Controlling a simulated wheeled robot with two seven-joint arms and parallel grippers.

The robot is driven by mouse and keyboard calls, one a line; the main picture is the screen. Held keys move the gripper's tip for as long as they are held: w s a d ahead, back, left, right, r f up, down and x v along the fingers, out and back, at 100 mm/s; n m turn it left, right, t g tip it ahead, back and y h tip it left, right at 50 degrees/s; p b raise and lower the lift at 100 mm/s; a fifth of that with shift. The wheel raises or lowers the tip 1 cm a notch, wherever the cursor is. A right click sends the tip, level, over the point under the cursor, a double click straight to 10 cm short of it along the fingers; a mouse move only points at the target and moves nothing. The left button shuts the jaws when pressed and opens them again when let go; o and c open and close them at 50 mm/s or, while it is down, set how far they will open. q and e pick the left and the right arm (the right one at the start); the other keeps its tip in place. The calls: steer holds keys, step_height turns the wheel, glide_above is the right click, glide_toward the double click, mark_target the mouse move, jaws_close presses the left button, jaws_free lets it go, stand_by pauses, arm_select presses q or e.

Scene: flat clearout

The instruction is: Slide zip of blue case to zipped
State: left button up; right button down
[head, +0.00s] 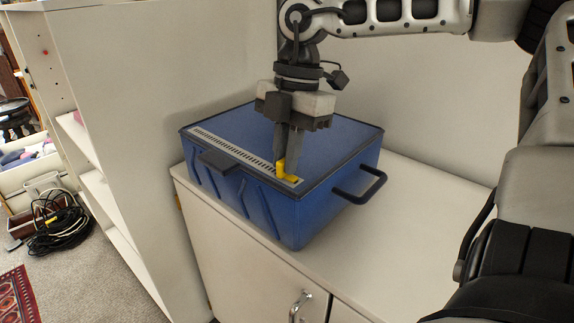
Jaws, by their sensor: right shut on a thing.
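The blue case (325,150) sits on top of a white cabinet, with its lid down flat. A grey zip track (235,153) runs along the front of its lid. The yellow zip slider (289,178) is at the right end of the track. My right gripper (286,160) points down from above the case and is shut on the yellow slider; its fingers hide part of it. A black handle (366,190) stands out from the case's right side, and a dark latch tab (217,162) sits on its front. My left gripper is out of the picture.
The white cabinet top (415,215) is clear to the right of the case. A tall white shelf unit (150,90) stands close on the left, and a wall is behind. A metal door handle (300,305) is below. Coiled black cable (60,228) lies on the floor at left.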

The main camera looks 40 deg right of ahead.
steer(key=shift+w, duration=0.15)
steer(key=shift+w+a, duration=0.15)
steer(key=shift+w, duration=1.85)
steer(key=shift+w, duration=0.8)
steer(key=shift+w+a+p, duration=0.15)
steer(key=shift+w+p, duration=0.15)
steer(key=shift+w, duration=0.85)
steer(key=shift+w+a+p, duration=0.15)
steer(key=shift+w+p, duration=0.35)
steer(key=shift+w, duration=1.4)
